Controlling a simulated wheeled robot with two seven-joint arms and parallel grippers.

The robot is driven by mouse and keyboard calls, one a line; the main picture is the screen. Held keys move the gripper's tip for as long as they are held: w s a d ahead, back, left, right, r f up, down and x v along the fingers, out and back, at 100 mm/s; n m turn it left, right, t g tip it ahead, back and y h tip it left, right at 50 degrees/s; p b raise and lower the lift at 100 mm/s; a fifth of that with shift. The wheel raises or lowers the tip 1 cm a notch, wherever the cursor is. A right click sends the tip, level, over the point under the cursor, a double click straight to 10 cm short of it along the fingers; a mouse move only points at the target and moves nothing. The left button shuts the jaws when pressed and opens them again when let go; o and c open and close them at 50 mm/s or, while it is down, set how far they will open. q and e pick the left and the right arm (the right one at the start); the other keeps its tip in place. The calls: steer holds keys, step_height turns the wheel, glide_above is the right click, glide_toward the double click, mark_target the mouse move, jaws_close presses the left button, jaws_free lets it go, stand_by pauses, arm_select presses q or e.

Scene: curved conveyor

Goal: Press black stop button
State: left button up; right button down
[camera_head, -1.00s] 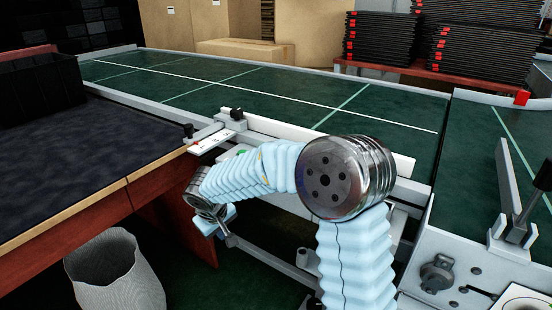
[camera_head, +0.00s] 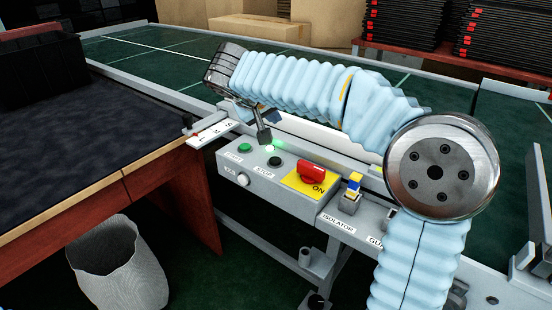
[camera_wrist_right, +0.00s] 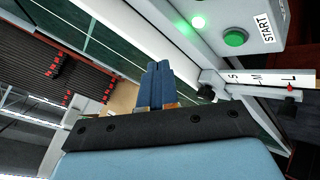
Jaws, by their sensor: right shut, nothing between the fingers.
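The black stop button (camera_head: 275,161) sits on the grey control box (camera_head: 250,184) in the head view, labelled STOP, right of the green start button (camera_head: 245,147). A lit green lamp (camera_head: 269,149) is just behind them. My right gripper (camera_head: 264,137) points down above the box, near the lamp and behind the stop button, apart from the button as far as I can tell. In the right wrist view its blue fingers (camera_wrist_right: 161,85) are shut and empty; the green start button (camera_wrist_right: 235,37) and lamp (camera_wrist_right: 198,22) show, the stop button does not. My left gripper is out of view.
A red rotary switch (camera_head: 312,172) on a yellow plate and a blue-yellow isolator switch (camera_head: 352,188) stand right of the stop button. The green conveyor (camera_head: 150,52) lies behind. A dark-topped table (camera_head: 80,150) and a grey bin (camera_head: 115,262) are at the left.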

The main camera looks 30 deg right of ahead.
steer(key=b, duration=0.4)
glide_above(273, 162)
step_height(273, 162, down, 8)
steer(key=shift+r, duration=0.1)
steer(key=shift+w+f+b, duration=0.1)
steer(key=shift+f+b, duration=0.2)
steer(key=shift+f, duration=0.25)
stand_by(1.4)
steer(key=shift+f+b, duration=0.4)
steer(key=shift+b, duration=0.15)
steer(key=shift+f+b, duration=0.45)
steer(key=shift+b, duration=0.05)
stand_by(0.5)
steer(key=shift+r, duration=0.1)
steer(key=shift+r+p, duration=0.55)
steer(key=shift+r, duration=0.25)
